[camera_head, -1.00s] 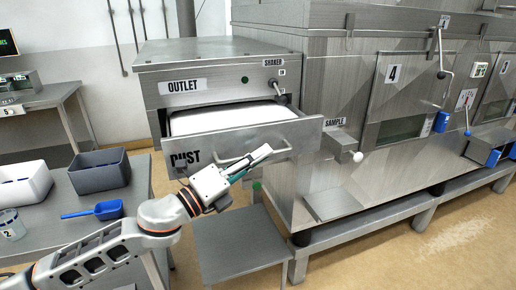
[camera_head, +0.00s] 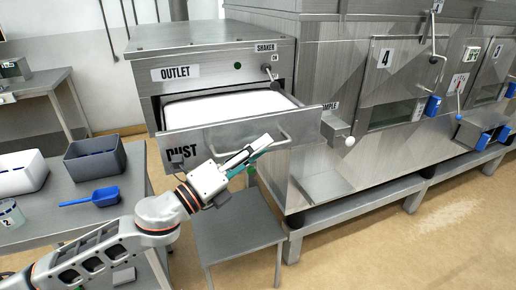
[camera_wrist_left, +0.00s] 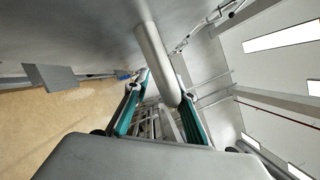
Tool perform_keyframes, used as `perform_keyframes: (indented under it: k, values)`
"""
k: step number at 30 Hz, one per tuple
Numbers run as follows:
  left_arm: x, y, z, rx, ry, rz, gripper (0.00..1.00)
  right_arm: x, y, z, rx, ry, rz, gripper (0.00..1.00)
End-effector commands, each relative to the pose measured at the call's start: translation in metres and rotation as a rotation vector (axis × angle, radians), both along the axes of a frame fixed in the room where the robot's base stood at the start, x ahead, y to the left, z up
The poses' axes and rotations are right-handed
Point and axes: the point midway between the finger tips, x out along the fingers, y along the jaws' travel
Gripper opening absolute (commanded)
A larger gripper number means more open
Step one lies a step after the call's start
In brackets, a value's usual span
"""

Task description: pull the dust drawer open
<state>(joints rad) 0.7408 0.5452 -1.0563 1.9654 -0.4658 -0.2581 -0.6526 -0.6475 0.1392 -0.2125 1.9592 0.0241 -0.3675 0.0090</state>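The dust drawer (camera_head: 213,133), marked DUST, stands out from the metal cabinet under the OUTLET label. Its open top shows a white filling (camera_head: 225,104). A bar handle (camera_head: 284,142) runs across its front and is partly hidden by my left gripper (camera_head: 262,146). The left gripper is at the handle with its fingers apart. In the left wrist view, the two teal-edged fingers (camera_wrist_left: 160,112) are spread, and the pale handle bar (camera_wrist_left: 158,60) reaches down between them. I cannot tell whether either finger touches it. My right gripper is not in view.
A low metal stand (camera_head: 240,232) is below the drawer. A side table at left holds a grey bin (camera_head: 95,162), a white bin (camera_head: 22,176) and a blue scoop (camera_head: 92,197). The sample spout (camera_head: 341,136) juts out to the right. Open floor lies at front right.

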Motion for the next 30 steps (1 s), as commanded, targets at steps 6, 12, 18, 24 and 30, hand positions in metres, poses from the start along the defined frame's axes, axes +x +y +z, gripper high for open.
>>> perform_keyframes:
  k: [6, 12, 18, 24, 30]
  values:
    - [0.000, 0.001, 0.000, 0.000, 0.000, 0.000, 0.25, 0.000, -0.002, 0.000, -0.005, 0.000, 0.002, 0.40]
    - [-0.009, 0.014, -0.004, 0.001, 0.001, 0.002, 0.25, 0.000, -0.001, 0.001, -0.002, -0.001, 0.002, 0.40]
    - [-0.033, 0.045, -0.014, 0.001, 0.003, 0.003, 0.25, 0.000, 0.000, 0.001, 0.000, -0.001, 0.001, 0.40]
    - [-0.054, 0.073, -0.021, 0.001, 0.003, 0.001, 0.25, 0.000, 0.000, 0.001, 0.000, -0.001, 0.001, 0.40]
    - [-0.066, 0.088, -0.024, -0.001, 0.001, 0.001, 0.25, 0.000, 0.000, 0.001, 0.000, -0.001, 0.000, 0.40]
